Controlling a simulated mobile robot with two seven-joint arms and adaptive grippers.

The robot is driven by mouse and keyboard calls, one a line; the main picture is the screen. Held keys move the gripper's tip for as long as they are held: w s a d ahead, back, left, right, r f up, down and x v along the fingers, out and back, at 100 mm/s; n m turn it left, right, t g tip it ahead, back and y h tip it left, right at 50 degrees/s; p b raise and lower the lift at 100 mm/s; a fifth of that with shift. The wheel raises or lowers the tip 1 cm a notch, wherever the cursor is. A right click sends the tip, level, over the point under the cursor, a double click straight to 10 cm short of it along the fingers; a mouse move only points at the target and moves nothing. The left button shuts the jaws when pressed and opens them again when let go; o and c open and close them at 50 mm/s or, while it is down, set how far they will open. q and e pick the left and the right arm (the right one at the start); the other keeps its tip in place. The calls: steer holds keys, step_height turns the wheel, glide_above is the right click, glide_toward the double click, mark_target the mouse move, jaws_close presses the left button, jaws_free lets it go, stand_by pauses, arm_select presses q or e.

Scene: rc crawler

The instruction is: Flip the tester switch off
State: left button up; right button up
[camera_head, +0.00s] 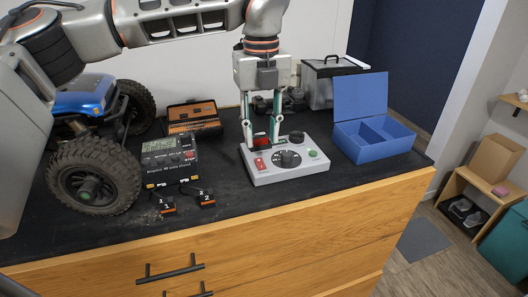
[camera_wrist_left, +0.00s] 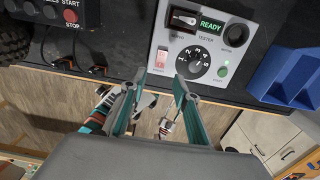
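The tester (camera_head: 318,168) is a pale grey box on the black bench top, and it also shows in the left wrist view (camera_wrist_left: 205,80). Its red rocker switch (camera_head: 260,164) sits at the left of its face; in the wrist view the switch (camera_wrist_left: 161,57) lies left of the numbered dial (camera_wrist_left: 193,65). The tester's screen (camera_wrist_left: 211,25) is lit green and reads READY. My left gripper (camera_head: 261,140) points down over the tester's left part, fingers apart and empty. In the wrist view its fingertips (camera_wrist_left: 160,82) straddle the line to the switch. Contact cannot be told. My right gripper is not in view.
A black charger (camera_head: 169,158) with two numbered tags (camera_head: 207,198) lies left of the tester. The crawler's wheel (camera_head: 94,176) is farther left. A blue open box (camera_head: 374,147) stands close on the right. An open tool case (camera_head: 193,117) is behind. The bench's front edge is near.

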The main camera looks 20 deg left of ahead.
mark_target(262, 167)
arm_select(q)
step_height(262, 167, down, 7)
steer(key=shift+s+p, duration=0.1)
steer(key=shift+p, duration=0.35)
steer(key=shift+c, duration=0.5)
